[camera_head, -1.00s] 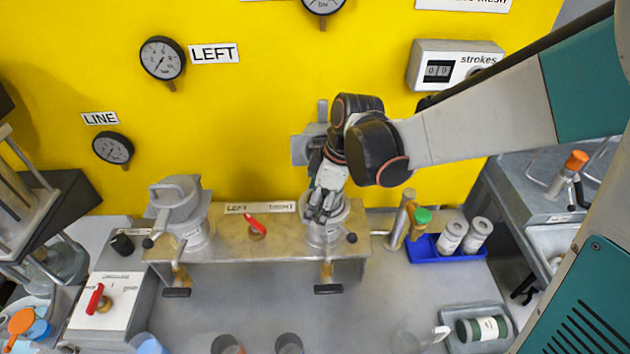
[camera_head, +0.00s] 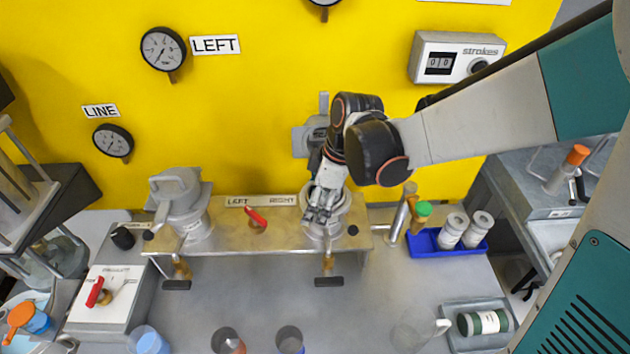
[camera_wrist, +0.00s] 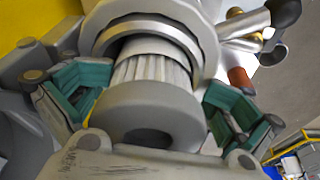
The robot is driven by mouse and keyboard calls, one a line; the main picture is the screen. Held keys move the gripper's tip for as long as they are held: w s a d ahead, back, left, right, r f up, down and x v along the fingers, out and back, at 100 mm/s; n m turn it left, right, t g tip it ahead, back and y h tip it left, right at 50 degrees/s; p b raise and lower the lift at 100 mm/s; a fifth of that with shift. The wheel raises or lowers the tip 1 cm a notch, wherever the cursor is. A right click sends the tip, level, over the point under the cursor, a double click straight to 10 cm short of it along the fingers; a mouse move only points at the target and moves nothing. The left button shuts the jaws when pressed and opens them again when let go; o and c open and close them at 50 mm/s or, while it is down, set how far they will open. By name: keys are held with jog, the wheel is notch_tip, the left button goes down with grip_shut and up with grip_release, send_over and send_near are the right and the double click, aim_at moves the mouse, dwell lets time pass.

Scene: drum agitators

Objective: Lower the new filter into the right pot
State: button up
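The new filter, a white pleated cartridge (camera_wrist: 152,68) with a thick grey end cap (camera_wrist: 150,112), shows in the wrist view. My gripper (camera_wrist: 158,100) has its teal-padded fingers on either side of the cap and appears shut on it; the contact is partly hidden. The far end of the filter is within the metal ring of the right pot (camera_wrist: 90,40), and part of the pleats shows outside it. In the head view my gripper (camera_head: 321,212) is over the right pot (camera_head: 345,222) and hides most of the filter and the opening.
The left pot (camera_head: 180,212) stands on the same metal bench. A red lever (camera_head: 257,218) lies between the pots. Right of the right pot are a green-capped upright (camera_head: 423,210) and a blue tray (camera_head: 430,249) with two white cartridges. A grey tray (camera_head: 462,342) holds a dark cartridge.

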jog(key=shift+w+d, duration=0.45)
jog(key=shift+d, duration=0.05)
jog(key=shift+r, duration=0.1)
jog(key=shift+w+d+r, duration=0.1)
jog(key=shift+d+r, duration=0.05)
jog(key=shift+r, duration=0.45)
jog(key=shift+c, duration=0.8)
jog(key=shift+o, duration=0.8)
jog(key=v, duration=0.6)
jog(key=s+v, duration=0.1)
jog(key=v, duration=0.2)
jog(key=shift+r, duration=0.45)
jog(key=shift+s+r, duration=0.1)
jog(key=shift+r, duration=0.35)
